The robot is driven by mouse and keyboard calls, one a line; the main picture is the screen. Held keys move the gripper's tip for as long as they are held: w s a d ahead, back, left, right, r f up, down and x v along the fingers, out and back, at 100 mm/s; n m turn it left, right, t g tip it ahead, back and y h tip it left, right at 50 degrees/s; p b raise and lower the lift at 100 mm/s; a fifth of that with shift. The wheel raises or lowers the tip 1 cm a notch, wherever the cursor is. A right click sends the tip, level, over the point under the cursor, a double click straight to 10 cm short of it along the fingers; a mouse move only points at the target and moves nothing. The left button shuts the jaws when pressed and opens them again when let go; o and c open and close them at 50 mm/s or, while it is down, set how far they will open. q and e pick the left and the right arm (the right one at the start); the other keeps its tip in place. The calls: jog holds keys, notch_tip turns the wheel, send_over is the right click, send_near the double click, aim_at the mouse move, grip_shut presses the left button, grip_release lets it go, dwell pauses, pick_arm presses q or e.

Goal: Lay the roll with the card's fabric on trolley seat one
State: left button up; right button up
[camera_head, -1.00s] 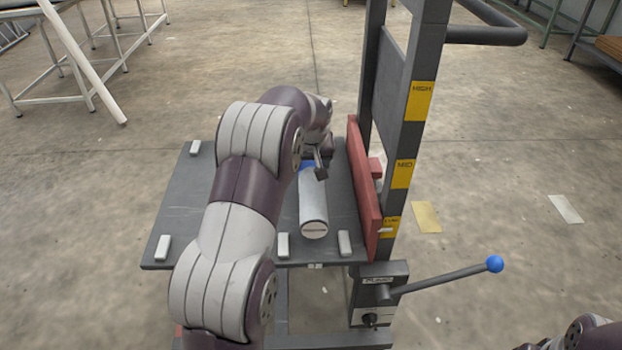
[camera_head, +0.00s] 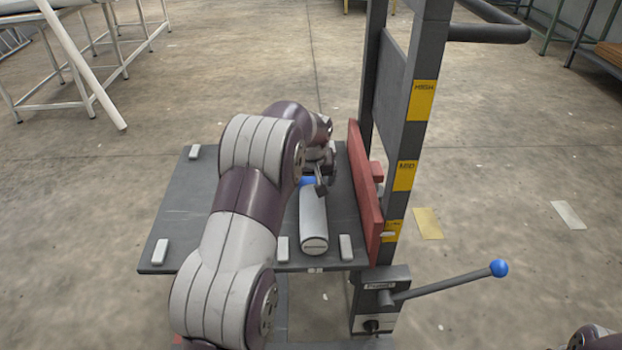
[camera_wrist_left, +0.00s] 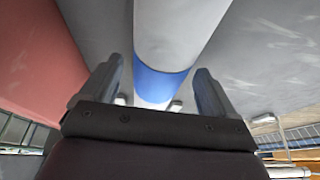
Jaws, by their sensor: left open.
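The roll (camera_head: 313,218) is a pale grey-white cylinder with a blue band. It lies lengthwise on the trolley's dark platform (camera_head: 190,213), near the red board, its near end by two small white blocks. My left gripper (camera_head: 318,182) is over its far part at the blue band. In the left wrist view, the open fingers (camera_wrist_left: 160,88) stand apart on either side of the roll (camera_wrist_left: 178,35), with gaps showing to both. The roll's far end is partly hidden by my gripper. Of my right arm, only a piece shows at the bottom right corner; its gripper is not visible.
A red board (camera_head: 364,190) stands along the platform's right side, beside the grey mast (camera_head: 402,130) with yellow level labels. A lever with a blue knob (camera_head: 499,268) sticks out to the right. White blocks (camera_head: 161,251) mark the platform edges. A white-framed table (camera_head: 75,60) stands far left.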

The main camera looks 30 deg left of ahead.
pick_arm(q)
jog(key=p+v, duration=0.4)
jog(key=v, duration=0.8)
jog(key=s+d+f+m, duration=0.2)
jog(key=s+d, duration=0.3)
jog(key=s, duration=0.3)
jog(key=s+d+f+m+g+h, duration=0.1)
jog(key=s+d+f+m, duration=0.1)
jog(key=s+d+f, duration=0.2)
jog(key=s+d+f+m+g+h, duration=0.1)
jog(key=s+d, duration=0.4)
jog(key=s, duration=0.6)
jog(key=shift+s+d+f+m, duration=0.35)
jog(key=shift+f+m, duration=0.35)
jog(key=shift+f, duration=0.2)
